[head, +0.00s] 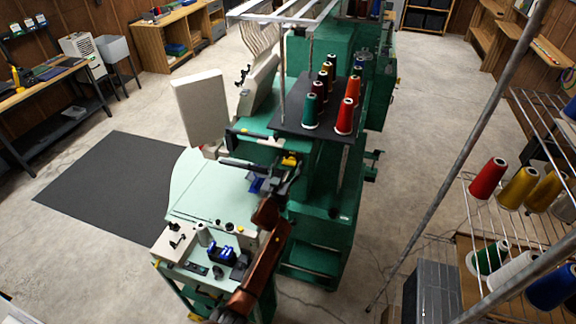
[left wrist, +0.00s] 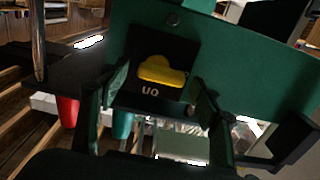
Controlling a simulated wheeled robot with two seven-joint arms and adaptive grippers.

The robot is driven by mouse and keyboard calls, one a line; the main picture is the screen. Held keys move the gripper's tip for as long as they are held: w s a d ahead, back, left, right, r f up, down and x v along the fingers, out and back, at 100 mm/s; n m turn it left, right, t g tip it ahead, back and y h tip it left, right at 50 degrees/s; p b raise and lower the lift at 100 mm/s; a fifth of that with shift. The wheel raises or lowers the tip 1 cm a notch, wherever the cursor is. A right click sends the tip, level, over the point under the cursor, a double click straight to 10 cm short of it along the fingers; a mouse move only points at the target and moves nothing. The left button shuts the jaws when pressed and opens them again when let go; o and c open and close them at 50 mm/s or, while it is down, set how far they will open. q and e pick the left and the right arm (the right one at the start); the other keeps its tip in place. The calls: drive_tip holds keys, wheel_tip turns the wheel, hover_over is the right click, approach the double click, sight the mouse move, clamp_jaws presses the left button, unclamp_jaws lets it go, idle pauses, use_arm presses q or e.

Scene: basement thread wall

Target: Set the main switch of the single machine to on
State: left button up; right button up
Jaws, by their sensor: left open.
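The single machine (head: 318,215) is a green multi-needle embroidery machine in the middle of the head view. Its main switch (left wrist: 160,72) is a yellow knob on a black plate on the green housing in the left wrist view. That view looks upside down, and an inverted "On" label is printed beside the knob. A small yellow spot shows in the head view by the gripper, partly covered. My left gripper (head: 268,176) is open in front of the switch, with a finger to either side of the knob in the wrist view. Contact cannot be told. My right gripper is out of view.
Several thread cones (head: 345,116) stand on a black rack above the switch. A pale table (head: 215,192) and control box (head: 190,245) lie left of my arm. A wire shelf (head: 515,225) with cones and slanting metal poles stand at right.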

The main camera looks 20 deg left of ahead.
use_arm(q)
drive_tip(key=c, duration=1.2)
drive_tip(key=shift+o, duration=0.2)
